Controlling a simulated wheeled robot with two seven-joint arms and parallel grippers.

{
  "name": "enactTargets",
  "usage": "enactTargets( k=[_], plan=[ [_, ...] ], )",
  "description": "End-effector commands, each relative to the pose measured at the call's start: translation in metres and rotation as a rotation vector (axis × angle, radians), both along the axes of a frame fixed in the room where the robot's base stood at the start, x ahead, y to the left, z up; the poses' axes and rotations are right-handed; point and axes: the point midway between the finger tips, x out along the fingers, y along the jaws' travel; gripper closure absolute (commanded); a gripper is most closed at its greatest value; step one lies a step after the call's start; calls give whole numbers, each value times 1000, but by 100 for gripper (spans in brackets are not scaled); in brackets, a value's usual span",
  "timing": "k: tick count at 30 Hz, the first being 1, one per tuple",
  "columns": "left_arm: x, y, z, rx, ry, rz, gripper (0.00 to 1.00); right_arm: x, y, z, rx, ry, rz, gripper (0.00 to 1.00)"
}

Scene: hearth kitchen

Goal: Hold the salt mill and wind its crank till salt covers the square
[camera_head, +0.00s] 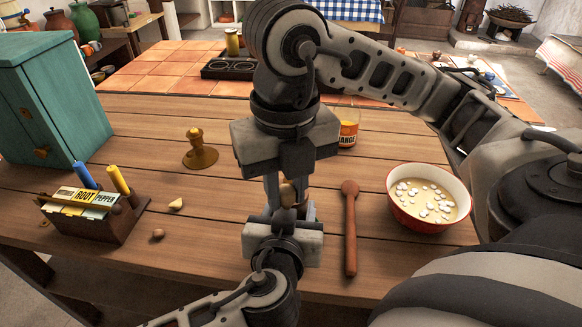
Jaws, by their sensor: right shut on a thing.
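My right gripper (288,203) comes down from above at the middle of the table, shut on a small brown wooden piece (288,192). This looks like part of the salt mill; the rest is hidden by the two grippers. My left gripper (291,212) reaches in from the bottom edge and meets the right one at the same spot. Its fingers are mostly covered, so I cannot tell whether they are open or shut. I see no salt and no square; that part of the table is covered by my arms.
A wooden spoon (350,235) and a red bowl (392,208) of pale soup stand right of the grippers. A jar (348,133) is behind. A brass-coloured knobbed object (200,156), a packet box (105,225) and a teal cabinet (62,110) are left.

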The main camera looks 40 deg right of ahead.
Motion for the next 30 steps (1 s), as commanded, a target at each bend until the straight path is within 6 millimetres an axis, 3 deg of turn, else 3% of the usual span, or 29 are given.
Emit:
enactTargets(
  k=[12,22,30],
  plan=[
    [-3,0,-4,3,11,-4,77,5,3,0,-5,-3,-6,91],
    [-3,0,-4,3,12,-4,77,29,12,0,-7,-3,-7,91],
    [-3,0,-4,3,13,-3,77,33,13,0,-8,-2,-6,91]
  ],
)
